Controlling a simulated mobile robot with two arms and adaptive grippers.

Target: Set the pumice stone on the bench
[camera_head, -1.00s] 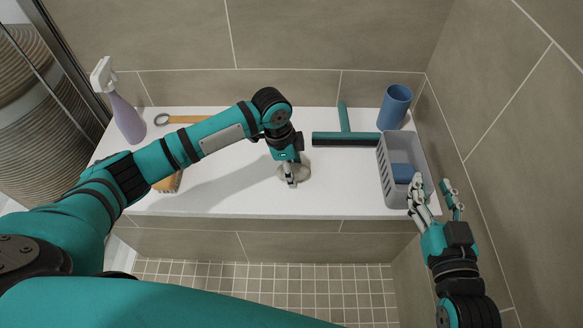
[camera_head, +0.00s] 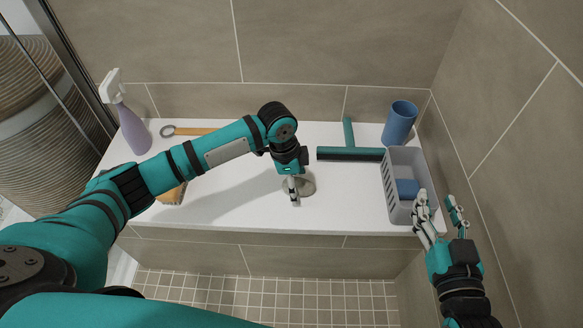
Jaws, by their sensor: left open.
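A round, beige-grey stone, apparently the pumice stone (camera_head: 307,186), lies on the white bench (camera_head: 240,212) near its middle. My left gripper (camera_head: 293,195) points down right at the stone and hides part of it. Its fingers are open, and I cannot tell whether they touch the stone. My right gripper (camera_head: 437,200) is open and empty at the bench's right front corner, beside the grey basket.
The grey basket (camera_head: 393,190) holds a blue block (camera_head: 407,188). A blue cup (camera_head: 399,122) and a teal squeegee (camera_head: 350,154) are behind. A spray bottle (camera_head: 133,130), an orange-handled item (camera_head: 192,131) and a brush (camera_head: 173,195) are at left. The front middle is clear.

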